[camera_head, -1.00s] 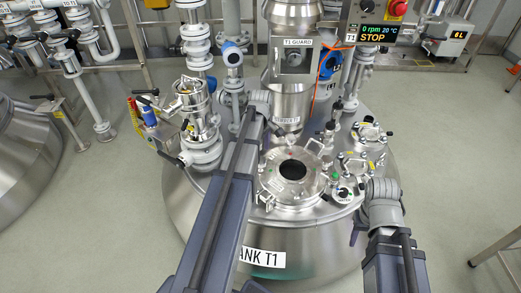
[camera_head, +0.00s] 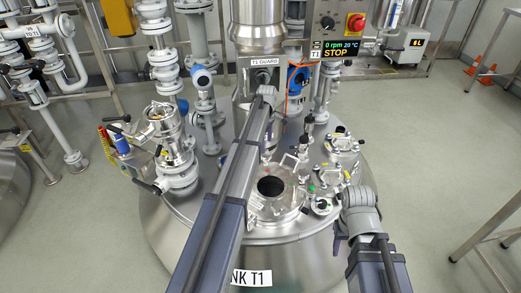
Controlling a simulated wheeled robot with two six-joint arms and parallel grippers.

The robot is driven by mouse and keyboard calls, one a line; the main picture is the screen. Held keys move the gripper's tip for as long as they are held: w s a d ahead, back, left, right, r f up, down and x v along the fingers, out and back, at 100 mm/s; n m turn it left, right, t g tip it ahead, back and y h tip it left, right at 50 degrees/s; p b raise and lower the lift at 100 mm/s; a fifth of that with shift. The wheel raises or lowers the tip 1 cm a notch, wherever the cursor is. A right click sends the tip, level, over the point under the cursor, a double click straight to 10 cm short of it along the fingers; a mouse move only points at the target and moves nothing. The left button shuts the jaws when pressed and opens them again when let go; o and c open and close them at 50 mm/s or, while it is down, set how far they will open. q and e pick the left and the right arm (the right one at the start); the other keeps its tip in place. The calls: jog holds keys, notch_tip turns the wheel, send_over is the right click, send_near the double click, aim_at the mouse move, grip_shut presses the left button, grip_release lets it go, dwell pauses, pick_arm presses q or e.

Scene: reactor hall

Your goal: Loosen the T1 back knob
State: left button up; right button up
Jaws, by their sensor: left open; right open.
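The tank T1 (camera_head: 160,215) stands ahead of me, its steel lid crowded with fittings. A round manway cover (camera_head: 262,208) with a dark round opening (camera_head: 270,187) sits at the front of the lid. Small clamps and knobs ring it; I cannot single out the back knob with certainty. A black-topped fitting (camera_head: 304,140) stands behind the cover. My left arm reaches over the lid; its gripper (camera_head: 272,118) is near the T1 guard, behind the cover, small and mostly hidden by the wrist. My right gripper (camera_head: 340,236) is at the lid's right front edge, mostly hidden by its wrist. Neither visibly holds anything.
The T1 guard (camera_head: 262,62) and a steel column stand behind the cover. A control box (camera_head: 335,48) reads 0 rpm, 20 °C, STOP. Valves and pipes (camera_head: 172,150) crowd the left of the lid. A rail (camera_head: 490,235) stands at the right; floor between it and the tank is clear.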

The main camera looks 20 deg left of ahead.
aim_at(266, 154)
pick_arm(q)
notch_tip(266, 154, down, 3)
jog(key=shift+r+b, duration=0.2)
jog(key=shift+b, duration=0.9)
jog(key=m, duration=0.5)
jog(key=shift+r, duration=0.15)
jog(key=m, duration=0.6)
jog(key=shift+m, duration=0.3)
jog(key=m, duration=3.5)
jog(key=shift+m, duration=0.4)
notch_tip(266, 154, down, 6)
jog(key=b, duration=0.5)
jog(key=shift+b, duration=0.4)
